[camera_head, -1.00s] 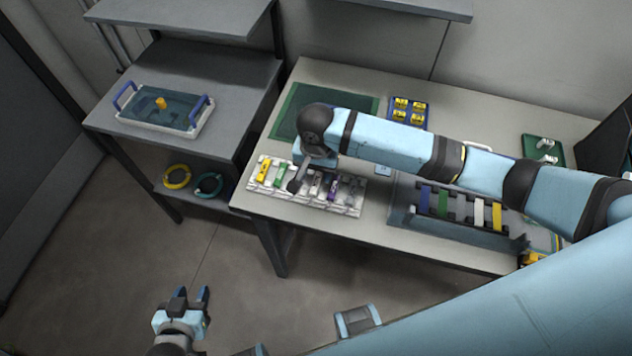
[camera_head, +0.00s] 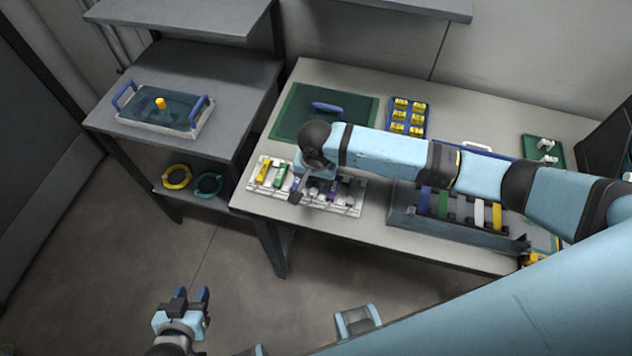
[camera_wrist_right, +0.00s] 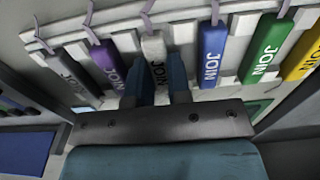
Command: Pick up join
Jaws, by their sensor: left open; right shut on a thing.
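In the head view my right wrist partly hides the rack's middle. My left gripper (camera_head: 191,296) is open and empty, low over the floor.
A grey holder (camera_head: 470,230) with coloured bars stands right of the rack. Behind are a green mat (camera_head: 290,120), a blue tray (camera_head: 423,118) of yellow pieces and a green tray (camera_head: 530,146). A handled tray (camera_head: 140,128) sits on the left shelf.

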